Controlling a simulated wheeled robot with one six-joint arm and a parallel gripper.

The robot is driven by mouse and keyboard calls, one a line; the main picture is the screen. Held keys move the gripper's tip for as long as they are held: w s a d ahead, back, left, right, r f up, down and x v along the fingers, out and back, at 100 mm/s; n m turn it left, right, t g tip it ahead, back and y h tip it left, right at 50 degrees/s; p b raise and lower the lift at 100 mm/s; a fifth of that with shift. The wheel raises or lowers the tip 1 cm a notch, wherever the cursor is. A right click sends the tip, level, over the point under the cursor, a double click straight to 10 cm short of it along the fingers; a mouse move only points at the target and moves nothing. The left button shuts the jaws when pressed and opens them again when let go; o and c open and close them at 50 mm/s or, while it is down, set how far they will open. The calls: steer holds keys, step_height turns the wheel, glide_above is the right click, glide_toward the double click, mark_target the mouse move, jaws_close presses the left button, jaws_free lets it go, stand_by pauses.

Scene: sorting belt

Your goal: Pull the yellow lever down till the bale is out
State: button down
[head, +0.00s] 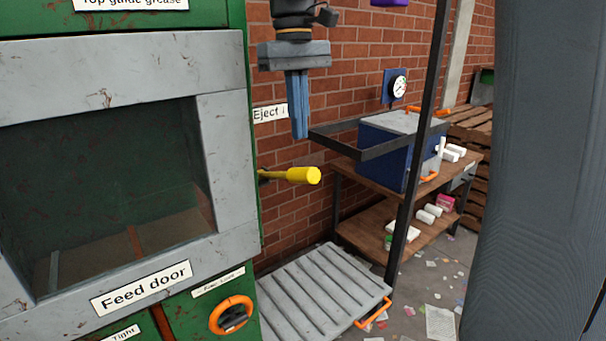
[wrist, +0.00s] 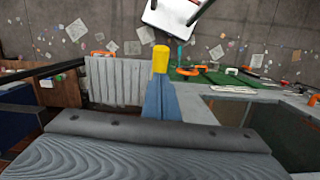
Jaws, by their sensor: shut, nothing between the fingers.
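The yellow lever (head: 303,175) sticks out to the right from the side of the green baler (head: 250,60), roughly level. My gripper (head: 300,136) points down above the lever with its blue fingers together and nothing between them. A gap shows between fingertips and lever in the head view. In the wrist view the lever's yellow end (wrist: 160,58) shows just beyond the fingertips (wrist: 157,82). I see no bale; the part of the chamber seen through the feed opening (head: 110,190) looks empty, and the rest is hidden.
A grey ribbed platform (head: 320,290) with an orange handle lies below the lever. A dark post (head: 415,150) and a bench (head: 345,178) with a blue box (head: 385,150) stand to the right. Paper scraps litter the floor. A brick wall is behind.

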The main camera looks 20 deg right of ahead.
mark_target(300, 173)
steer(key=shift+s+d+f, duration=0.1)
steer(key=shift+s+f, duration=0.1)
steer(key=shift+f, duration=1.55)
steer(key=shift+s+f, duration=0.15)
steer(key=shift+f, duration=1.7)
steer(key=shift+f+b, duration=0.8)
steer(key=shift+f, duration=1.3)
steer(key=shift+w+r+p, duration=0.2)
steer(key=shift+w+p, duration=0.05)
steer(key=shift+p, duration=0.05)
steer(key=shift+w+a+r+p, duration=0.2)
steer(key=shift+w+p, duration=0.05)
steer(key=shift+w, duration=0.4)
steer(key=shift+w+a+r+p, duration=0.15)
steer(key=shift+w+a+p, duration=0.1)
steer(key=shift+w, duration=0.35)
